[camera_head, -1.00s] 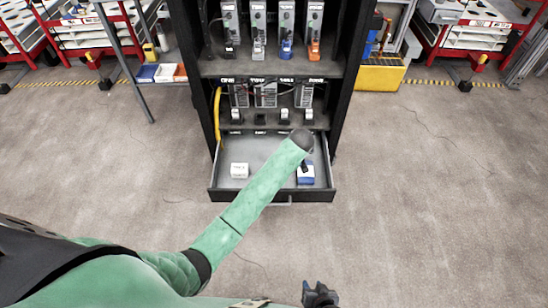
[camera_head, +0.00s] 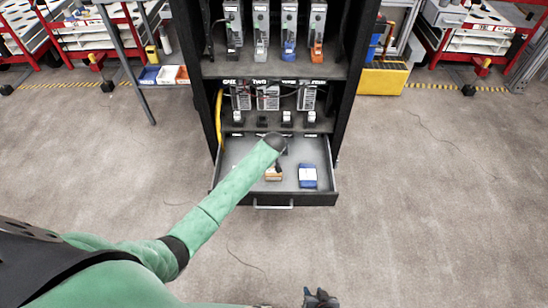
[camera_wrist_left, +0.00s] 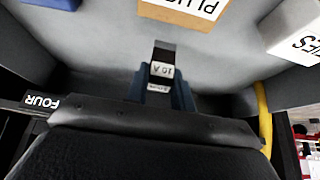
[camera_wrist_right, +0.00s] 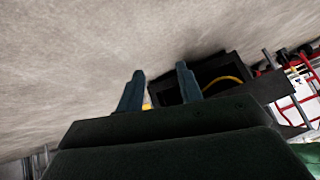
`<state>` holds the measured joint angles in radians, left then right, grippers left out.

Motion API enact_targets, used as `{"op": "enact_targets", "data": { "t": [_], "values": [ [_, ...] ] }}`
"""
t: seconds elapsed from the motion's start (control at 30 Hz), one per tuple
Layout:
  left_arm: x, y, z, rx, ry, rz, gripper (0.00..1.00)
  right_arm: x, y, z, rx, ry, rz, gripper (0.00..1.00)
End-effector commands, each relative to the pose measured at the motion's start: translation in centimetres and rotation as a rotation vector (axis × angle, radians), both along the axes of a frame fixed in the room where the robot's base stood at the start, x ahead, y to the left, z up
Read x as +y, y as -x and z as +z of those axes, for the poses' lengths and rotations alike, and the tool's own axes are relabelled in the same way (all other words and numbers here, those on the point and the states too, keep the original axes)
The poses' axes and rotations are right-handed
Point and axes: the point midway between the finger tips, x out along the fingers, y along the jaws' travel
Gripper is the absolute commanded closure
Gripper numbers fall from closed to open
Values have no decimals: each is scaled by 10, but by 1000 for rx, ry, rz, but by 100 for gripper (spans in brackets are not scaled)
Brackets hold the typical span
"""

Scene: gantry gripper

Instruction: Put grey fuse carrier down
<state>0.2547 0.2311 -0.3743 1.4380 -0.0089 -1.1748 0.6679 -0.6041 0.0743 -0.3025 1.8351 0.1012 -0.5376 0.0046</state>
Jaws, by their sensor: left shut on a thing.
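My left gripper is mostly hidden behind my green arm in the head view, over the open drawer (camera_head: 262,201). In the left wrist view, my left gripper (camera_wrist_left: 162,85) is shut on a small dark piece with a white "10 A" label (camera_wrist_left: 161,70), which looks like the fuse carrier; its grey colour is hard to confirm. It is in front of the drawer floor, and I cannot tell whether it touches it. My right gripper (camera_head: 320,298) is at the bottom of the head view. In the right wrist view its fingers (camera_wrist_right: 160,88) stand apart, empty.
The drawer holds a blue box (camera_head: 308,176) and a brown box marked PLUG (camera_wrist_left: 185,10). A white box (camera_wrist_left: 295,32) shows in the left wrist view. Cabinet shelves above hold several fuse modules (camera_head: 261,22) and a row of small sockets (camera_head: 286,118). A yellow cable hangs at left.

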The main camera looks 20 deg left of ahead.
Motion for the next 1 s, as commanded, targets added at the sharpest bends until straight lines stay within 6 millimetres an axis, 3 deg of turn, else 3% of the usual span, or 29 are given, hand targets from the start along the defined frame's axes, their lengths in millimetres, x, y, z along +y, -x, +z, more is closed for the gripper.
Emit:
{"op": "enact_targets", "data": {
  "t": [0.1, 0.2, 0.43, 0.67, 0.7, 0.77, 0.8, 1.0],
  "values": [
    [0, 0, -17, 3, -2, 0, 96, 0, 0, -4, -5, 0, -1, 64],
    [0, 0, -26, 1, -2, -1, 96, 1, -8, 4, -46, -7, -6, 64],
    [0, 1, -28, 1, -1, 0, 96, 2, -28, 21, -92, -15, -9, 64],
    [0, 1, -30, 1, -1, 0, 96, 2, -25, 16, -78, -12, -7, 64],
    [0, 1, -30, 1, -1, 0, 70, 2, -22, 14, -73, -11, -8, 64],
    [0, 1, -30, 1, -1, 0, 58, 1, -19, 12, -67, -9, -6, 64],
    [0, 1, -30, 1, -1, 0, 54, 1, -18, 12, -65, -9, -7, 64],
    [0, 1, -30, 1, -1, 0, 54, 1, -12, 10, -56, -9, -6, 64]
  ]
}}
